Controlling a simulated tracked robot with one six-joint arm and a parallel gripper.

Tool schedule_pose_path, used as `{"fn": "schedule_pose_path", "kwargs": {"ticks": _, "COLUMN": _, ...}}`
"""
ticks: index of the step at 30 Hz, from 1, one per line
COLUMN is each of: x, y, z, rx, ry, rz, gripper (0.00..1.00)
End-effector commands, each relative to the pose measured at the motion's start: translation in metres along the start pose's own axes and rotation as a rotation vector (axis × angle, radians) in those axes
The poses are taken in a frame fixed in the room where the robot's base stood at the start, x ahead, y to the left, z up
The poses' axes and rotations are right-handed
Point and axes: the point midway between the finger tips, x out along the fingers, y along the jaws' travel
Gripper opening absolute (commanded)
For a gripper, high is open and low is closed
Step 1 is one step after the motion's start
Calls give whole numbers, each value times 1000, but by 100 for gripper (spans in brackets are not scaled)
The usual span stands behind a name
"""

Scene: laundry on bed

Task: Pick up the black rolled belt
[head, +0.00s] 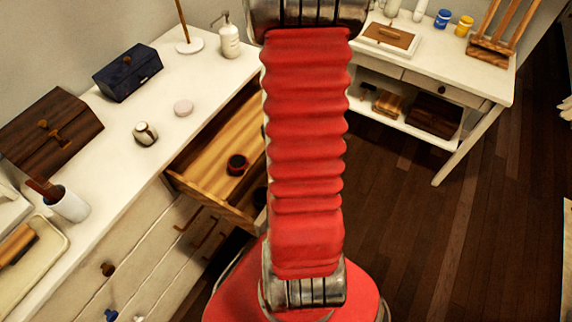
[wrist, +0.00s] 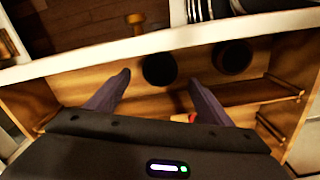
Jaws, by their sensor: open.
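In the head view a small black roll (head: 237,165), which looks like the rolled belt, lies on the wooden floor of the open drawer (head: 215,145). Its middle looks reddish. The wrist view shows two dark round things in the drawer: one (wrist: 159,69) just beyond and between my fingertips, the other (wrist: 232,58) to the right, outside the fingers. I cannot tell which of them is the belt. My gripper (wrist: 160,79) is open, with nothing held between its fingers. It is not visible in the head view.
The drawer's walls and pale front edge (wrist: 130,48) surround the space near my fingers. The white dresser top (head: 190,85) holds a dark blue box (head: 128,73), a wooden box (head: 48,132) and a small jar (head: 145,133). A white desk (head: 490,83) stands at the right.

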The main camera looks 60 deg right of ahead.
Motion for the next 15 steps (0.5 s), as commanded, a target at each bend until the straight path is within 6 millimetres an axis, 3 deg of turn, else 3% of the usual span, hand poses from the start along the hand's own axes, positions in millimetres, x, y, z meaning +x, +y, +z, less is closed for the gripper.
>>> {"fn": "schedule_pose_path", "kwargs": {"ticks": 15, "x": 10, "y": 0, "z": 0, "rx": 0, "ry": -1, "rz": 0, "gripper": 74}}
